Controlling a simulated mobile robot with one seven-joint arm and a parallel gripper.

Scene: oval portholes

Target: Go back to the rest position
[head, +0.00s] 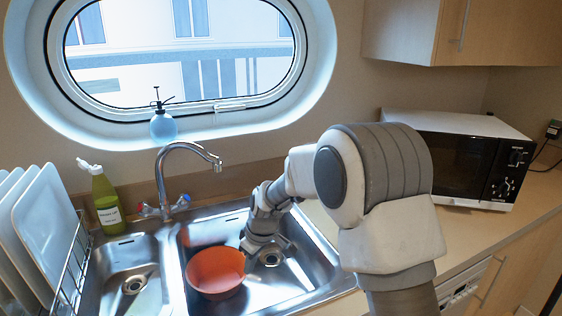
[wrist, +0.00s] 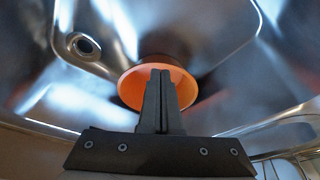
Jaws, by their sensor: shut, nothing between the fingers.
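My gripper (wrist: 160,75) is shut and empty in the wrist view. Its fingers point down into the sink, in front of an orange bowl (wrist: 132,93). In the head view my arm reaches over the right basin of the steel sink (head: 310,283), and my wrist is low beside the right edge of the orange bowl (head: 214,272). The fingertips are hidden there behind my wrist and the bowl. The bowl sits in the right basin and looks empty. I cannot tell whether the fingers touch it.
A tap (head: 163,180) rises behind the sink. A green bottle (head: 106,203) and a rack of white plates (head: 46,222) stand at left. A blue spray bottle (head: 162,126) stands on the porthole sill. A microwave (head: 455,160) is on the right counter, below a wall cabinet (head: 490,35).

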